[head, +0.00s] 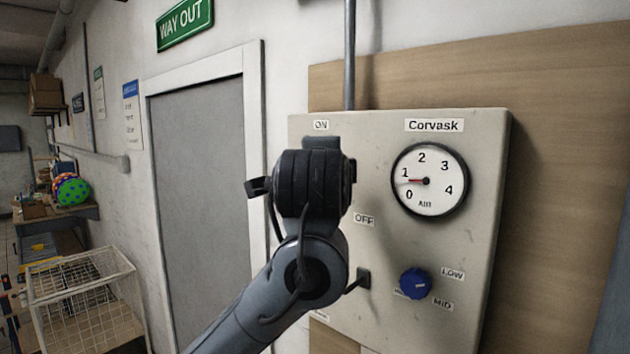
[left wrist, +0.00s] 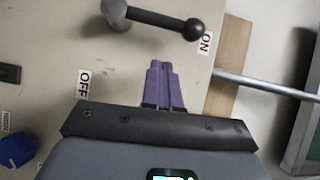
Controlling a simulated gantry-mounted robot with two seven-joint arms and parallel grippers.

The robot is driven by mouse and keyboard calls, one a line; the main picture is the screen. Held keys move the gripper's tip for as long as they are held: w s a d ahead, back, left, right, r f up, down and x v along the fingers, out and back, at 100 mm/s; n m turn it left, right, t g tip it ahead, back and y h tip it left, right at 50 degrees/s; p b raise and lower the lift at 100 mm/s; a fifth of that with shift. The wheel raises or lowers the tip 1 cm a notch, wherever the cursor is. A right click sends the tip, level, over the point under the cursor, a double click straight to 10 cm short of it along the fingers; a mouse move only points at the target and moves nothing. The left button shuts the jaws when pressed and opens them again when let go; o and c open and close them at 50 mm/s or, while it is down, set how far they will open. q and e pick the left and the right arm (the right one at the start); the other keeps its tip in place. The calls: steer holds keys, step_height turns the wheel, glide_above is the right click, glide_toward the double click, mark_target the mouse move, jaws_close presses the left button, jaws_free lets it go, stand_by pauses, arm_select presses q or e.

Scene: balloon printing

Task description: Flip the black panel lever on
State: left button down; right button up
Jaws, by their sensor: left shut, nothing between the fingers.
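The black lever (left wrist: 160,18) shows in the left wrist view, with a round black knob on its end and a grey pivot at its other end. The knob end lies beside the ON label (left wrist: 205,43), away from the OFF label (left wrist: 83,83). My left gripper (left wrist: 160,66) has its purple fingers shut and empty, in front of the panel between the labels and apart from the lever. In the head view my left wrist covers the lever and the fingers. The panel (head: 480,140) is pale and marked Corvask. My right gripper is not in view.
The panel also carries a round gauge (head: 429,180) with its red needle near 1, a blue knob (head: 415,283) by LOW and MID labels, and a small black part (head: 363,279). A grey door (head: 203,190) and a white wire basket (head: 85,300) are to the left.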

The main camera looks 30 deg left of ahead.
arm_select(q)
steer(key=b+v, duration=0.4)
steer(key=v, duration=0.5)
steer(key=shift+s, duration=0.15)
steer(key=shift+a+f, duration=0.1)
steer(key=shift+a, duration=0.05)
